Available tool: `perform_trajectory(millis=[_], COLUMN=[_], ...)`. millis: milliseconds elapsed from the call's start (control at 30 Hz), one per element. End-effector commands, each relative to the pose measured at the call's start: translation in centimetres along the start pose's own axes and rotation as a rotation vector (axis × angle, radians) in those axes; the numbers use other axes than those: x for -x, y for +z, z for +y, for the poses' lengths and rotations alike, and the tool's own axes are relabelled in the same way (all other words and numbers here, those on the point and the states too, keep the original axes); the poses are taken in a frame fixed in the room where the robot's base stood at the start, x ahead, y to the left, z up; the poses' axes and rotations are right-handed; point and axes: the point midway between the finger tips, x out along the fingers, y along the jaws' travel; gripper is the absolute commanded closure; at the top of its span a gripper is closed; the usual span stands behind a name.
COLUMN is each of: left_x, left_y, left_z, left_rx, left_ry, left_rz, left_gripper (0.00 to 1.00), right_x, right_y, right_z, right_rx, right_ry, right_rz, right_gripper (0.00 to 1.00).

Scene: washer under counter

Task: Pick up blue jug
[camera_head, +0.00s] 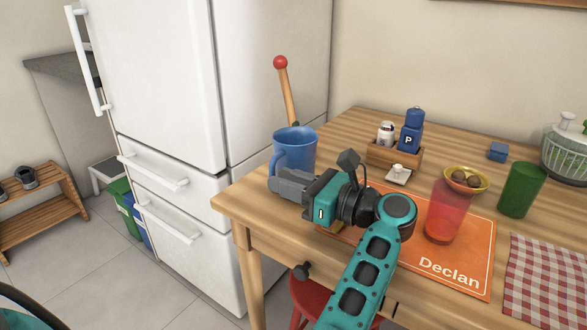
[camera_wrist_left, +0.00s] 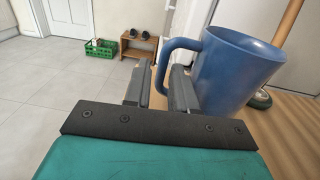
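The blue jug (camera_head: 301,147) stands upright near the left edge of the wooden table, its handle on the left side. My left gripper (camera_head: 286,184) is in front of the jug, low beside its handle, and covers the jug's lower part. In the left wrist view the jug (camera_wrist_left: 235,72) is at the right. There my left gripper (camera_wrist_left: 159,88) is open, with one finger on each side of the handle. The right finger is between handle and jug body. Whether either finger touches the handle I cannot tell. My right gripper is not in view.
A wooden stick with a red knob (camera_head: 287,85) rises behind the jug. A red glass (camera_head: 447,212), a green cup (camera_head: 521,190) and a shaker caddy (camera_head: 393,156) stand to the right. The white fridge (camera_head: 165,90) is close behind at left.

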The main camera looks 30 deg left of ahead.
Motion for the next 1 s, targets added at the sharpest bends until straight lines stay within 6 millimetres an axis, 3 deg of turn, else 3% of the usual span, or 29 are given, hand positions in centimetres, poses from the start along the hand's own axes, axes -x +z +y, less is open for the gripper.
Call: perform_trajectory(millis=[400, 700, 1000], left_x=[-5.0, -5.5, -5.5], left_y=[-0.1, -0.1, -0.1], left_z=[-0.3, -0.3, -0.3], left_rx=[0.001, 0.000, 0.000], left_ry=[0.000, -0.001, -0.001], left_rz=[-0.003, -0.001, -0.001], left_gripper=[0.75, 0.75, 1.00], right_x=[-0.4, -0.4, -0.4], right_y=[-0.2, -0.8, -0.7], right_z=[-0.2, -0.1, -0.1], right_rx=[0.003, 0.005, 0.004], right_ry=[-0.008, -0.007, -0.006], right_rz=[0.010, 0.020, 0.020], right_gripper=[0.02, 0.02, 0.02])
